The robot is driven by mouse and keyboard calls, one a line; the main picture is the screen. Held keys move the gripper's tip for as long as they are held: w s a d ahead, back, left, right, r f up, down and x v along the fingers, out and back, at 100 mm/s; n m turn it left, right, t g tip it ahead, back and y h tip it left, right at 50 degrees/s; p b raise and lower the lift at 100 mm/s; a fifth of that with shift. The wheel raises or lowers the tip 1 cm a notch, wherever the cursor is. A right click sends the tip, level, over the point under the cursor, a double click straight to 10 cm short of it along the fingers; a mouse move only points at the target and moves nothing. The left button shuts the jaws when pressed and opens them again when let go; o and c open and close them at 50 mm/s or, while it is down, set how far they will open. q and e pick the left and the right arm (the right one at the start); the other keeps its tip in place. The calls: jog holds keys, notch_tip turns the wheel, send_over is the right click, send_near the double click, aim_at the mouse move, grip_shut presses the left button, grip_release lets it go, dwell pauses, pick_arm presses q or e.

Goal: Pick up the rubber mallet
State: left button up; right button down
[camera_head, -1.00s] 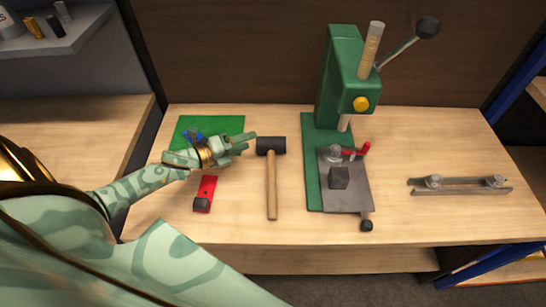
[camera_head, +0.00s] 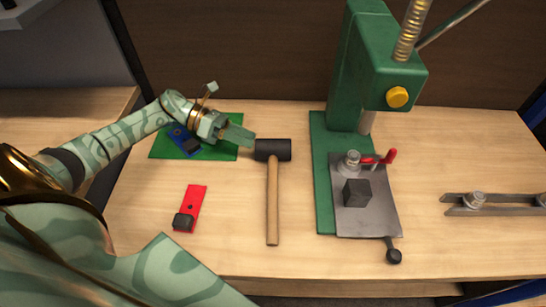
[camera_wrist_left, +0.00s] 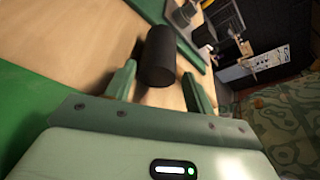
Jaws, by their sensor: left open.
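The rubber mallet has a black head (camera_head: 273,150) and a light wooden handle (camera_head: 272,205). It lies on the wooden bench with its handle toward me. My left gripper (camera_head: 246,138) is just left of the head, its fingers pointing at it. In the left wrist view the black mallet head (camera_wrist_left: 158,56) shows between the two open fingertips of my left gripper (camera_wrist_left: 160,82). Whether the fingers touch the head, I cannot tell. The handle is mostly hidden in that view. My right gripper is not in view.
A green drill press (camera_head: 382,75) with a metal plate and a red clamp stands right of the mallet.

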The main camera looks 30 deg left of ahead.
aim_at(267, 144)
pick_arm(q)
jog(key=x, duration=0.6)
jog(key=shift+w+d+r, duration=0.15)
jog(key=shift+w, duration=0.1)
jog(key=shift+c, duration=0.3)
jog(key=c, duration=0.9)
